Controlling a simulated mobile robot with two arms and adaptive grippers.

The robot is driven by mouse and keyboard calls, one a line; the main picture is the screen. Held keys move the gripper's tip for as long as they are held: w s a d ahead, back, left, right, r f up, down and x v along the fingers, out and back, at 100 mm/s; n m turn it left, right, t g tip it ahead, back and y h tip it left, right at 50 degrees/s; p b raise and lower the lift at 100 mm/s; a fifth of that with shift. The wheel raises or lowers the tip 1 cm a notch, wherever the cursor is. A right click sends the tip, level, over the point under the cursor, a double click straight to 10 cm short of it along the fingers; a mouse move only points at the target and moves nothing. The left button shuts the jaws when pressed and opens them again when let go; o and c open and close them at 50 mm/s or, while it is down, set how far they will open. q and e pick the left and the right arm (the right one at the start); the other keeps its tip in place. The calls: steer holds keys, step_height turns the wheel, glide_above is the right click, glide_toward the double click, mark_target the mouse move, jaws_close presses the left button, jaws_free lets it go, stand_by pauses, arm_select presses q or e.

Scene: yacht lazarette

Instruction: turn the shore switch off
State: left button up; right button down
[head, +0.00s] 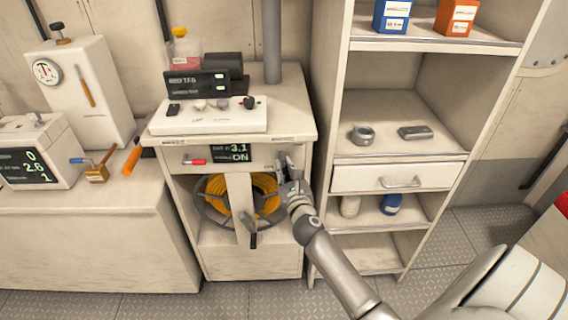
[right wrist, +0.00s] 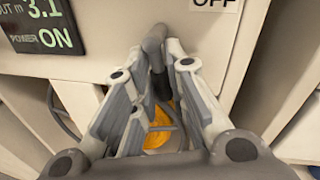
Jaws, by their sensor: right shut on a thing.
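The shore switch is a grey lever (right wrist: 153,40) with a dark grip, on the front of the pale cabinet (head: 255,265). In the right wrist view the lever points down, away from the OFF label (right wrist: 214,4) at the upper right. My right gripper (head: 286,166) is at the cabinet's upper right front, shut on the lever; its fingers also show in the right wrist view (right wrist: 160,72). In the head view the gripper mostly hides the lever. The green-lettered display (head: 232,152) beside it reads 3.1 and ON. My left gripper is not in view.
Below the display, a reel of orange cable (head: 262,190) sits in the cabinet opening. An open shelf unit (head: 408,157) with a drawer stands close on the right. Bare floor (head: 220,300) lies in front.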

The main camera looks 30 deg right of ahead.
steer(key=n+g+p, duration=0.1)
steer(key=n+p, duration=0.2)
steer(key=p, duration=0.2)
steer(key=d+r+n+h+p, duration=0.1)
steer(key=n+p, duration=0.3)
steer(key=p, duration=0.1)
steer(key=s+r+n+g+p, duration=0.1)
steer(key=n+p, duration=0.2)
steer(key=p, duration=0.3)
steer(key=shift+d+r+g, duration=0.2)
steer(key=shift+d+g, duration=0.1)
steer(key=shift+s+r+n+h+p, duration=0.15)
steer(key=shift+n+h+p, duration=0.15)
steer(key=shift+n+p, duration=0.55)
steer(key=shift+w+r+n+h+p, duration=0.15)
steer(key=shift+n+h+p, duration=0.15)
steer(key=shift+n+p, duration=0.5)
steer(key=shift+s+n+g, duration=0.1)
steer(key=shift+n+g, duration=0.15)
steer(key=shift+g, duration=0.05)
steer(key=c, duration=1.4)
jaws_free()
steer(key=shift+c, duration=0.2)
